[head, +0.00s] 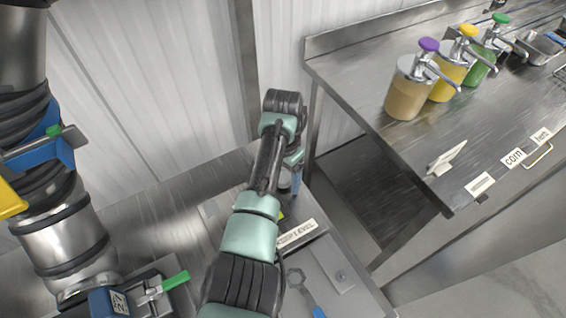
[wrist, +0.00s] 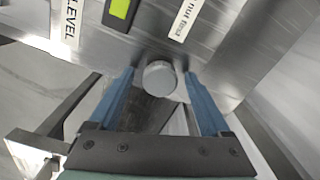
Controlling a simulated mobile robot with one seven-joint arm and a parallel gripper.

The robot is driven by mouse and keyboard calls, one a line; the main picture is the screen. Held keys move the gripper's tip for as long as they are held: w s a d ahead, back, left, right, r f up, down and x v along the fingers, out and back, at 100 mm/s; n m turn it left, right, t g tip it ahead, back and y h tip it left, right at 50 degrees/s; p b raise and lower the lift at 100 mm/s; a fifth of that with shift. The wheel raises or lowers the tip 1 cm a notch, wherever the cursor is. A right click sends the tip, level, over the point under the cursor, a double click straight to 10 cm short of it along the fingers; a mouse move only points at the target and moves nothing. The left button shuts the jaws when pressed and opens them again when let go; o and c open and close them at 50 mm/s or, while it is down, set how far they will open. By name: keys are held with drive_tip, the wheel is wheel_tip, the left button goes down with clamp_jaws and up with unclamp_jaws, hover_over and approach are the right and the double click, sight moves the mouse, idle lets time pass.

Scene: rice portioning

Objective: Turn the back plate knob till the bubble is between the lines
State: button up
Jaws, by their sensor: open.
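In the wrist view a round grey knob (wrist: 160,78) stands out from a metal plate (wrist: 222,38). My gripper (wrist: 160,74) is open, with one blue finger on each side of the knob. Gaps show between the knob and both fingers. A yellow-green level vial (wrist: 119,8) in a dark frame is at the top edge, cut off, and I cannot make out its bubble or lines. In the head view my gripper (head: 293,182) points down behind my arm, and the knob is hidden there. A bit of yellow-green (head: 281,215) shows beside my arm.
Labels flank the vial; one reads "LEVEL" (wrist: 70,22). In the head view a wrench (head: 303,289) lies on the metal surface near a label plate (head: 297,235). Pump jars (head: 408,92) stand on the counter (head: 365,75) at right. A green-handled clamp (head: 165,288) is at lower left.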

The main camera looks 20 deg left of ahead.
wheel_tip(320, 180, up, 12)
drive_tip(key=b, duration=0.1)
drive_tip(key=shift+r, duration=0.2)
idle(0.4)
drive_tip(key=w+d+r+t, duration=0.7)
drive_tip(key=w+r+t, duration=0.15)
drive_tip(key=r, duration=0.35)
wheel_tip(320, 180, up, 12)
drive_tip(key=w+d+n+t, duration=0.1)
drive_tip(key=d+n+t, duration=0.15)
drive_tip(key=t, duration=0.35)
drive_tip(key=s+d+r+t, duration=0.1)
drive_tip(key=s+r+t, duration=0.35)
drive_tip(key=r, duration=0.35)
drive_tip(key=s+d+r+t, duration=0.1)
drive_tip(key=s+r+t, duration=0.3)
drive_tip(key=r, duration=0.5)
drive_tip(key=s+r+n+t, duration=0.2)
drive_tip(key=s+r+t, duration=0.2)
drive_tip(key=s+r, duration=0.5)
drive_tip(key=s, duration=0.5)
drive_tip(key=shift+s+a+r+n, duration=0.2)
drive_tip(key=shift+a+r+n, duration=0.15)
drive_tip(key=shift+r, duration=0.05)
